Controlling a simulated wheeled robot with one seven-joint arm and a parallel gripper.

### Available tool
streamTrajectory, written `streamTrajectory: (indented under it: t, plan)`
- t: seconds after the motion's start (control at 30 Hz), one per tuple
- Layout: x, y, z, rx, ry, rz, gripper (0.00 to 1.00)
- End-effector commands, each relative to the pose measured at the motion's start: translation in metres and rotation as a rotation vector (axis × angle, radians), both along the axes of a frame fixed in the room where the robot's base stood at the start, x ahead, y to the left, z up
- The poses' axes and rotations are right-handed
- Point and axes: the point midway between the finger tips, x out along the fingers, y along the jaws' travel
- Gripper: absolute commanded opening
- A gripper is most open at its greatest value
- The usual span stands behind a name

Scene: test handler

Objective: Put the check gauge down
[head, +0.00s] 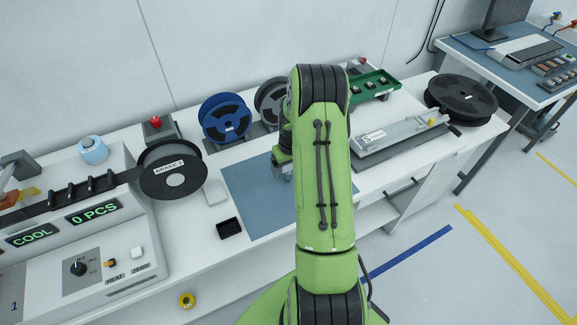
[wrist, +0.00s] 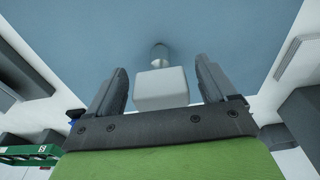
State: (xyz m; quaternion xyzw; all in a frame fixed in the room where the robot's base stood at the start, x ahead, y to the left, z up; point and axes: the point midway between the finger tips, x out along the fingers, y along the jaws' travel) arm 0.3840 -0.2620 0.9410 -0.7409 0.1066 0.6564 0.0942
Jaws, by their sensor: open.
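The check gauge, a pale grey block (wrist: 161,90) with a rounded metal end (wrist: 159,56), is between my gripper's fingers in the wrist view. My gripper (wrist: 160,72) is open, with a narrow gap visible on each side of the block. The blue mat (wrist: 85,30) lies beyond the gauge; whether the gauge touches it is hard to tell. In the head view my gripper (head: 283,168) is low over the blue mat (head: 245,205), partly hidden by my green arm, and the gauge is mostly hidden there.
A reel marked BRAKE 1 (head: 171,170), a blue reel (head: 225,118) and a dark reel (head: 270,100) stand left of and behind the mat. A small black tray (head: 229,228) sits at its left edge. A green tray (head: 372,87) and a metal fixture (head: 390,137) are to the right.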

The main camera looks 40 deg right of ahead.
Motion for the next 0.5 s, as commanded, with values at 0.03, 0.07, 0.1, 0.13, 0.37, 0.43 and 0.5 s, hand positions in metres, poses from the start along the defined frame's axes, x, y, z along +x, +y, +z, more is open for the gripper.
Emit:
streamTrajectory:
  t: [0.03, 0.07, 0.1, 0.13, 0.37, 0.43, 0.5]
  plan:
    - [0.0, 0.0, 0.003, 0.0, 0.0, 0.0, 0.85]
    - [0.0, 0.0, 0.006, 0.0, 0.0, 0.0, 0.85]
    - [0.0, -0.001, 0.012, -0.003, -0.003, 0.0, 0.85]
    - [0.0, -0.001, 0.018, -0.005, -0.005, 0.0, 0.85]
    - [-0.008, 0.002, 0.081, -0.005, -0.005, 0.0, 0.85]
    - [-0.01, 0.003, 0.097, -0.004, -0.003, 0.0, 0.85]
    - [-0.012, 0.003, 0.109, -0.003, -0.003, 0.0, 0.85]
